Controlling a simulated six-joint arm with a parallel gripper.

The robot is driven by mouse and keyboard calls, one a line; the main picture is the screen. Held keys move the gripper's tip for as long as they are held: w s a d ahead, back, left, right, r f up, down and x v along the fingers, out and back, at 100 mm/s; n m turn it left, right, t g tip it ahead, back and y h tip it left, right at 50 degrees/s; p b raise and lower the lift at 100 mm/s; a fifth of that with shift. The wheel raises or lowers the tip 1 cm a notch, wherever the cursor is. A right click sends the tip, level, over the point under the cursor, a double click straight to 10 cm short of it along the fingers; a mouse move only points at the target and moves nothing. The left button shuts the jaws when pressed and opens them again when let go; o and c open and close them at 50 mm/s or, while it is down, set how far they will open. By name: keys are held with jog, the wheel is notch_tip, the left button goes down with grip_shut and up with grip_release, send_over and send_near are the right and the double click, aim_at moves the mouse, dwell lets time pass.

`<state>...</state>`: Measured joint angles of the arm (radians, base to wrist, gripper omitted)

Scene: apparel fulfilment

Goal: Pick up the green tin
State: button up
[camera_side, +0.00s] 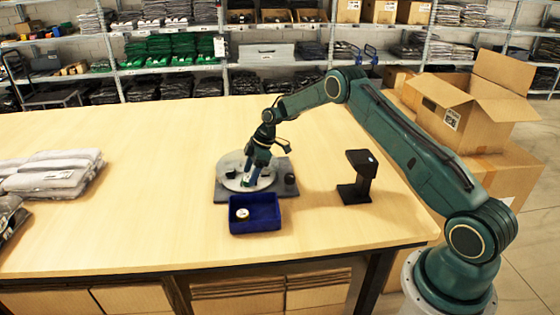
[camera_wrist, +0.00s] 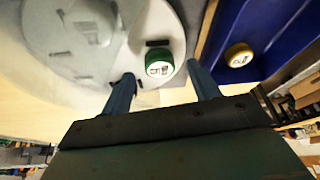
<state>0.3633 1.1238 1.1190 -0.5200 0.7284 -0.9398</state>
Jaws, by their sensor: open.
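The green tin (camera_wrist: 160,62) has a white printed label on its lid and rests on a round pale grey disc (camera_wrist: 135,15). My gripper (camera_wrist: 160,74) is open, with one finger on each side of the tin in the wrist view and a gap visible on both sides. In the side view my gripper (camera_side: 250,182) points down over the disc (camera_side: 229,174). I cannot make out the green tin there; the gripper seems to hide it.
A blue bin (camera_side: 257,229) sits in front of the disc's dark base (camera_side: 221,198) and holds a yellow-rimmed tin (camera_wrist: 238,55). A black stand (camera_side: 358,175) is to the right. Folded grey garments (camera_side: 55,172) lie far left. The table (camera_side: 140,200) between is clear.

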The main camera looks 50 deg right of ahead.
jog(key=shift+x, duration=0.8)
jog(key=c, duration=1.1)
jog(key=shift+o, duration=0.2)
jog(key=shift+r, duration=0.15)
notch_tip(320, 180, up, 20)
jog(key=shift+f, duration=0.25)
